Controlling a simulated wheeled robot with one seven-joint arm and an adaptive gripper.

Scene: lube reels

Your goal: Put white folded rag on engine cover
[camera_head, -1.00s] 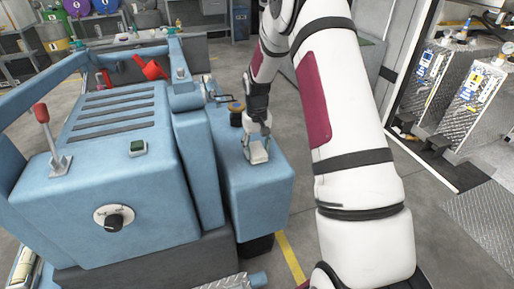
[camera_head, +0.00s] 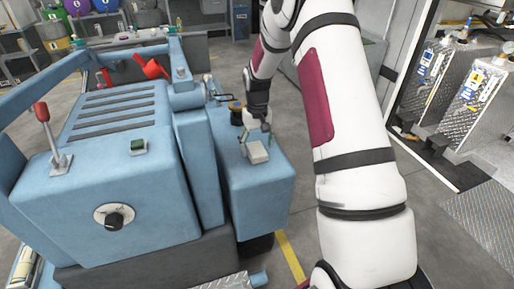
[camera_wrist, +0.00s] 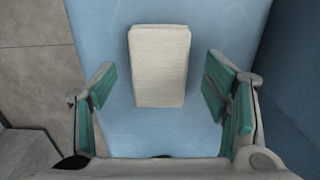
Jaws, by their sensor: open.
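The white folded rag (camera_head: 256,153) lies on top of the lower blue box at the machine's right side. In the wrist view the rag (camera_wrist: 160,65) is a pale block on the blue surface. My gripper (camera_head: 257,136) is at the rag. In the wrist view my gripper (camera_wrist: 160,78) is open, with one green-padded finger on each side of the rag and clear gaps between. The slatted blue top (camera_head: 118,108), which looks like the engine cover, is left of the rag and higher.
A red-knobbed lever (camera_head: 44,125) and a red part (camera_head: 150,68) stand up around the slatted top. A blue post (camera_head: 187,100) rises between that top and the lower box.

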